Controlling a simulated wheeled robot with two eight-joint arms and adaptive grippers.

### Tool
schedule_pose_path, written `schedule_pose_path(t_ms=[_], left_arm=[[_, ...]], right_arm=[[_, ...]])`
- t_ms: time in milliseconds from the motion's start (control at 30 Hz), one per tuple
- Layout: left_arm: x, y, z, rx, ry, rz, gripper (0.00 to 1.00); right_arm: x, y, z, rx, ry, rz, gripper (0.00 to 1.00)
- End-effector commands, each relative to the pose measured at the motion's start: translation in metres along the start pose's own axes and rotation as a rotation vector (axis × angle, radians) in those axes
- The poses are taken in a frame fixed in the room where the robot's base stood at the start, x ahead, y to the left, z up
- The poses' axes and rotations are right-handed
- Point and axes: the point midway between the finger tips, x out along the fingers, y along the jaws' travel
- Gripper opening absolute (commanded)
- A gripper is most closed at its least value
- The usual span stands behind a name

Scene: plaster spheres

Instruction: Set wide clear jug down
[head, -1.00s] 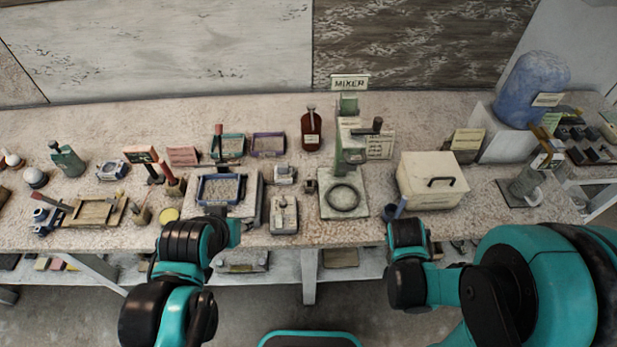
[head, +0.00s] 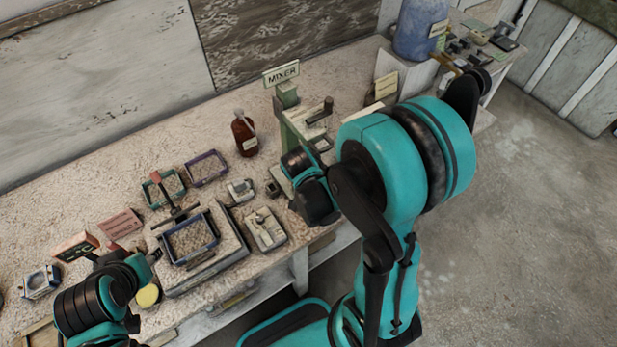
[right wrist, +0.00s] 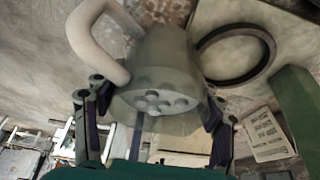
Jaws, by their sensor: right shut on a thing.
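The wide clear jug (right wrist: 160,55) is in the right wrist view, with a thick white handle (right wrist: 97,42) on its left and several grey round lumps inside. My right gripper (right wrist: 155,115) is shut on it, one finger on each side. The mixer's dark ring (right wrist: 236,55) lies just right of the jug; I cannot tell whether the jug touches the surface below. In the head view my right arm hides the jug and gripper. My left gripper (head: 143,264) is low at the left of that view; its fingers cannot be made out.
The green mixer (head: 292,115) stands behind my right arm. A brown bottle (head: 244,133), a purple-rimmed tray (head: 206,168) and a blue-framed tray (head: 190,238) are to its left. A blue container (head: 420,30) is at the back right. Open floor lies right of the bench.

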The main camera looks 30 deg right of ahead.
Motion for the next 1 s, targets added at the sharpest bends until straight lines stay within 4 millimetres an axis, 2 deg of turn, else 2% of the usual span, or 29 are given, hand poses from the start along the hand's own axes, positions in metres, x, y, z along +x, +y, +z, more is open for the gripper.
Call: schedule_pose_path(t_ms=[33,100,200,467,667,767,1000], left_arm=[[0.002,0.0,0.001,0.0,0.0,0.0,0.4],[0.003,0.0,0.002,0.0,0.0,0.0,0.4],[0.003,0.0,0.002,0.0,0.0,0.0,0.4],[0.005,0.0,0.003,0.0,0.0,0.0,0.4],[0.008,0.0,0.006,0.0,0.0,0.0,0.4],[0.014,0.0,0.01,0.0,0.0,0.0,0.4],[0.013,0.0,0.009,0.0,0.0,0.0,0.4]], right_arm=[[0.001,-0.013,0.001,-0.001,0.0,-0.001,0.17],[0.001,-0.028,0.001,-0.002,0.0,-0.001,0.17],[0.0,-0.041,0.0,-0.002,0.0,-0.001,0.17],[0.0,-0.059,0.0,-0.002,0.0,-0.001,0.17],[0.001,-0.095,0.001,-0.002,0.0,-0.001,0.17],[0.014,-0.093,0.006,-0.002,0.0,-0.001,0.17],[0.013,-0.092,0.006,-0.002,0.0,-0.001,0.17]])
